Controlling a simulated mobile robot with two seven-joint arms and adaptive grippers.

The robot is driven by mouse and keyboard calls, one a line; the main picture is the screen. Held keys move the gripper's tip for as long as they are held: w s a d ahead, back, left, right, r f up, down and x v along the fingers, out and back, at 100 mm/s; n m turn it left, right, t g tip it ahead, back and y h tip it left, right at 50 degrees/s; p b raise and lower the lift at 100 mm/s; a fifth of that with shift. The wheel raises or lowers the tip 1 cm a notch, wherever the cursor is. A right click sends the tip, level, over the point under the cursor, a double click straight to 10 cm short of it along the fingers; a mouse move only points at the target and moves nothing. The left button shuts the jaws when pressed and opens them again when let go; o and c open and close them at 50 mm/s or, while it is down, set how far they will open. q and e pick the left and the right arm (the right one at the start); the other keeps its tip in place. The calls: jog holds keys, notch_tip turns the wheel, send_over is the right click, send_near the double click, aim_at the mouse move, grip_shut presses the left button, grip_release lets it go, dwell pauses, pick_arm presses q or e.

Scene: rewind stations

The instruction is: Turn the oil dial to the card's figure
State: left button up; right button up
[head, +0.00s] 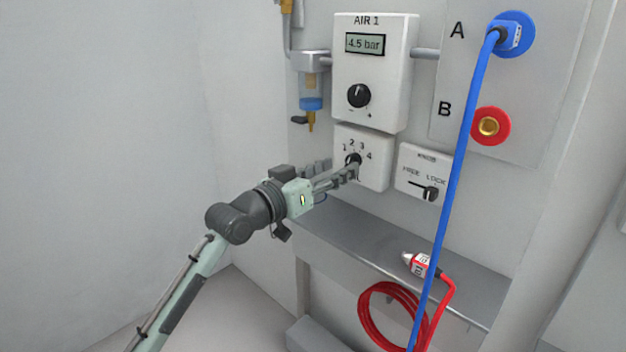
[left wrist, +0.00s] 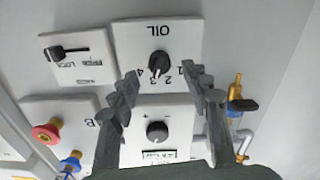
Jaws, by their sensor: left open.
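The oil dial (head: 354,159) is a black knob on a white box (head: 376,177) marked 1 to 4, below the AIR 1 unit. In the left wrist view the dial (left wrist: 159,63) appears upside down under the word OIL. Its pointer is toward the 2 and 3 side; I cannot tell the exact figure. My left gripper (head: 341,172) is open in front of the box, its fingers either side of the dial in the left wrist view. Contact with the dial cannot be told. No card with a figure can be made out. My right gripper is not in view.
The AIR 1 unit (head: 398,78) above reads 4.5 bar and has its own knob (head: 359,95). A FREE/LOCK lever (head: 430,193) is at the right. A blue hose (head: 462,170) hangs from port A. A red-hose plug (head: 421,264) lies on the grey shelf (head: 345,232).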

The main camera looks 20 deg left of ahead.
pick_arm(q)
jog(key=v, duration=0.8)
jog(key=shift+s, duration=0.4)
jog(key=shift+a, duration=0.1)
jog(key=s+a+f+g+y, duration=0.1)
jog(key=s+f+g+y, duration=0.15)
jog(key=f, duration=0.95)
jog(key=s+a+f+g+y, duration=0.1)
jog(key=s+f+g+y, duration=0.2)
jog(key=f, duration=0.9)
jog(key=s+f+g+y+p, duration=0.1)
jog(key=s+f+g, duration=0.7)
jog(key=s+f, duration=1)
jog(key=shift+s+a+f+y, duration=0.4)
jog(key=shift+a+y, duration=0.05)
jog(key=shift+y, duration=0.1)
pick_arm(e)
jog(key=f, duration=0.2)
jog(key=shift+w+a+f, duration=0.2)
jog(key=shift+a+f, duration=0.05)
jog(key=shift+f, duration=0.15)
pick_arm(q)
jog(key=shift+g, duration=0.25)
